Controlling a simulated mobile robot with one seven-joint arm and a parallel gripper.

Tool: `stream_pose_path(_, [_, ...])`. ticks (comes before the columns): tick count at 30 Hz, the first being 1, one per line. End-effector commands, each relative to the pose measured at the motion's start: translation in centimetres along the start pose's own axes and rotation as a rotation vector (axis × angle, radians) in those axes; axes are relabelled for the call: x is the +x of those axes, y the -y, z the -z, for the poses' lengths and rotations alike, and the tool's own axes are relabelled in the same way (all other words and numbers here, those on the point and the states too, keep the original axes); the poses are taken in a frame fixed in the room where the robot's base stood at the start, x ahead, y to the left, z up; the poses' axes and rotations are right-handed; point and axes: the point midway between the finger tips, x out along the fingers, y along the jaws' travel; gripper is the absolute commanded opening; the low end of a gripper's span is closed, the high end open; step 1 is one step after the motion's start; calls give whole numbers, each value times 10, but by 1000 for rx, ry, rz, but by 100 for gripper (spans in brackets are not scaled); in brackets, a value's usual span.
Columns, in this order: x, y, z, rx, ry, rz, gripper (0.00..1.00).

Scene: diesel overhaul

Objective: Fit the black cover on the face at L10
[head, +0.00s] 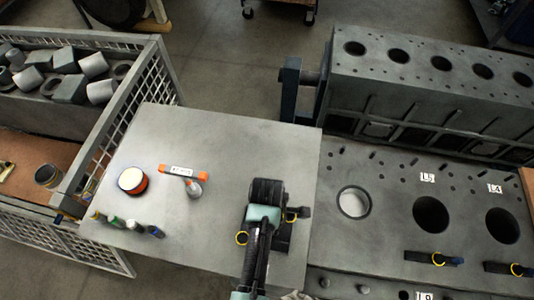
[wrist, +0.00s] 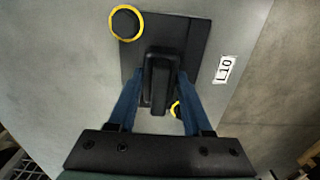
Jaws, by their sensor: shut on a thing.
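The black cover (wrist: 190,35) is a flat rectangular plate with a raised bar handle (wrist: 160,75). My gripper (wrist: 158,88) is shut on this handle, with a blue finger on each side. A black knob with a yellow ring (wrist: 125,23) is at the plate's upper left, and part of another yellow ring shows at its lower right. The plate lies over a grey face (wrist: 80,60), just left of the L10 label (wrist: 224,69); I cannot tell whether they touch. In the head view the cover (head: 284,238) is partly hidden by my arm, near the grey table's right side.
The grey table (head: 220,135) holds an orange-and-white tube (head: 182,172), a round white-topped tin (head: 132,181) and several small bottles (head: 133,225). A grey block with large bores (head: 385,190) is at right. A mesh crate (head: 125,95) of metal parts stands left.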

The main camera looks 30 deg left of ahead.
Motion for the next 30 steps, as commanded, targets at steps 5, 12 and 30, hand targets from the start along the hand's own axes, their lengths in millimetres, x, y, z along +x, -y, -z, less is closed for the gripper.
stream_pose_path(5, [-1, -1, 0, 0, 0, -3, 60])
stream_pose_path(12, [-1, 0, 0, 0, 0, -1, 85])
stream_pose_path(30, [-52, -1, 0, 0, 0, -6, 85])
